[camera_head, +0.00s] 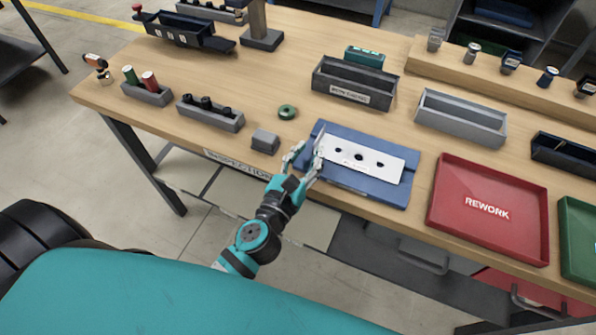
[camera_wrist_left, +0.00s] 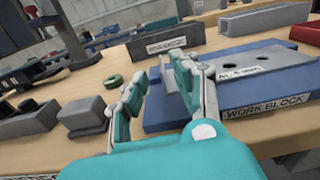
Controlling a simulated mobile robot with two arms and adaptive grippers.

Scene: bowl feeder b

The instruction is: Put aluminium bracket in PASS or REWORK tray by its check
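The aluminium bracket (camera_head: 375,159) is a flat pale plate with dark holes and a small label. It lies on the blue work block (camera_head: 394,196) near the table's front edge. The bracket (camera_wrist_left: 262,57) and block (camera_wrist_left: 165,114) also show in the left wrist view. My left gripper (camera_head: 305,159) is open, its fingers apart with nothing between them. It is at the bracket's left end, one finger overlapping that end in view; I cannot tell if they touch. The red REWORK tray (camera_head: 443,207) is right of the block and looks empty. A green tray (camera_head: 566,240) is cut off at the right edge.
A grey block (camera_head: 265,141) and a green ring (camera_head: 287,112) lie left of the work block. Grey bins (camera_head: 352,96) (camera_head: 460,124) stand behind it. Holders with small parts (camera_head: 210,117) line the left side. A wooden ledge (camera_head: 420,58) runs along the back right.

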